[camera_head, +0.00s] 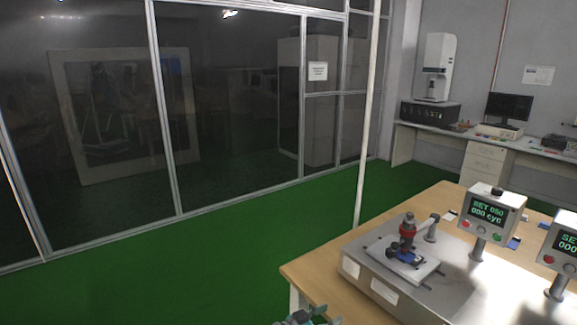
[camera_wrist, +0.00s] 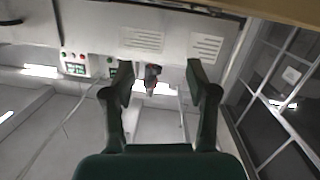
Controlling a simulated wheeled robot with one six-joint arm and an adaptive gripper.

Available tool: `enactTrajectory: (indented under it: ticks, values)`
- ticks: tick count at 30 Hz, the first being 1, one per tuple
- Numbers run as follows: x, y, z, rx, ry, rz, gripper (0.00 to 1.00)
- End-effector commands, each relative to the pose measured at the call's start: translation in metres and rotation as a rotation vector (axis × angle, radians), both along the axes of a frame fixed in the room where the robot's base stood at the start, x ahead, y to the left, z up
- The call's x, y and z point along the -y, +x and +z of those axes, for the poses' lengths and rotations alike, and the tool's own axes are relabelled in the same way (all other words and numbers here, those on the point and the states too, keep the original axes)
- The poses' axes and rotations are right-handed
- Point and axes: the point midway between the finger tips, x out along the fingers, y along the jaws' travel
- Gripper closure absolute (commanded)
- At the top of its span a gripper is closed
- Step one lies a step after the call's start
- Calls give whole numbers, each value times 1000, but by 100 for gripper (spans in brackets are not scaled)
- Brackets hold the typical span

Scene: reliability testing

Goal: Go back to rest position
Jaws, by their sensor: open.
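My gripper (camera_wrist: 160,85) shows in the wrist view with its two dark green fingers spread apart and nothing between them. A bit of my gripper (camera_head: 308,318) also shows at the bottom edge of the head view, in front of the table. Beyond the fingers in the wrist view is a small dark and red part of the test machine (camera_wrist: 152,76), apart from the gripper. In the head view the test machine (camera_head: 362,272) stands on the wooden table, with a red and black clamp (camera_head: 407,232) and a blue piece (camera_head: 408,257) on its plate.
The wooden table (camera_head: 310,270) is at lower right. Green floor (camera_head: 200,270) is clear left of the table. A glass partition (camera_head: 230,110) and a back bench (camera_head: 450,137) bound the room.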

Motion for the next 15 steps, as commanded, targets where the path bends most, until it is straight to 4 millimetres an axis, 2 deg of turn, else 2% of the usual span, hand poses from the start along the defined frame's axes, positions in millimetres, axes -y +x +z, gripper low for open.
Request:
enactTrajectory:
  ticks: [1, 6, 11, 15]
  values:
    - [8, -9, -19, -33, 7, 19, 42]
    - [32, -43, -85, -156, 48, 120, 42]
    - [50, -84, -141, -259, 89, 226, 42]
    - [63, -126, -182, -334, 127, 324, 42]
